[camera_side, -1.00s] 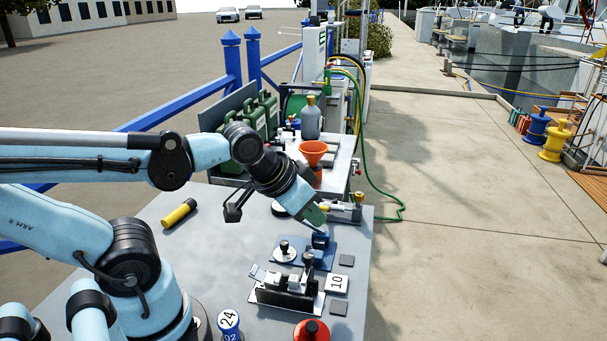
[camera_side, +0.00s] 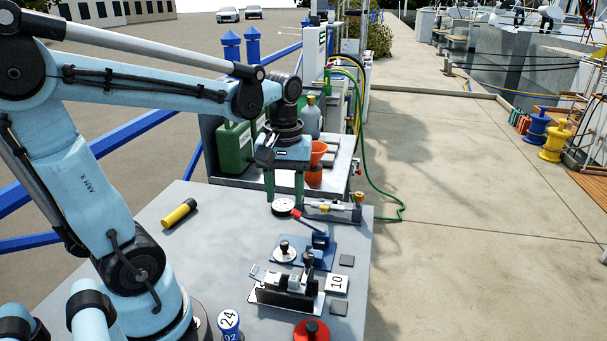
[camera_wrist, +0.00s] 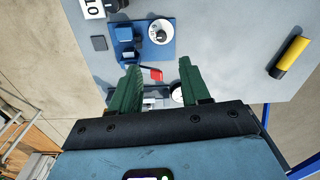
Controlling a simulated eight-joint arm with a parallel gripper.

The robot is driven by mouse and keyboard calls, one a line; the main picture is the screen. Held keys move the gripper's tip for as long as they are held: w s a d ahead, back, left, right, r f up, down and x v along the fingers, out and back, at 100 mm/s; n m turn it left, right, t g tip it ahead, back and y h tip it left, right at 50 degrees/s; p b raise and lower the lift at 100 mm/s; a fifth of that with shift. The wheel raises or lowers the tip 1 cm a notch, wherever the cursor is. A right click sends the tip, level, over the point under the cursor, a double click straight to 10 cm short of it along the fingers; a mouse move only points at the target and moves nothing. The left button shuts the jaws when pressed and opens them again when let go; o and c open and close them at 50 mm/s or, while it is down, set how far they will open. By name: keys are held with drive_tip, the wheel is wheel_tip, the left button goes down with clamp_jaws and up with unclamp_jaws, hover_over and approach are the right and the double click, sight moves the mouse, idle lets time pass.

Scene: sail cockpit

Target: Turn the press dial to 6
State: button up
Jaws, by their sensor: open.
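The dial (camera_side: 285,251) is a white disc with a black knob, on a blue base plate (camera_side: 317,262) with blue blocks at its right. The dial also shows in the wrist view (camera_wrist: 160,32), near the top, with marks too small to read. My gripper (camera_side: 285,198) points down at the far end of the table, behind the dial and apart from it. Its two green fingers are spread with nothing between them. In the wrist view my gripper (camera_wrist: 159,76) has the dial beyond its fingertips.
A white round gauge (camera_side: 283,206) and a red-tipped lever (camera_side: 303,218) lie close by my fingers. A black clamp fixture (camera_side: 288,290) stands in front of the dial. A yellow cylinder (camera_side: 180,213) lies left. An orange funnel (camera_side: 318,150) stands behind. The table's left-middle is clear.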

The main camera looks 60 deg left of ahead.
sight(285, 243)
drive_tip(key=shift+s+a+f, duration=0.1)
drive_tip(key=shift+f, duration=2.95)
drive_tip(key=shift+s+a+f, duration=0.1)
drive_tip(key=shift+f, duration=2.9)
drive_tip(key=shift+c, duration=0.3)
clamp_jaws()
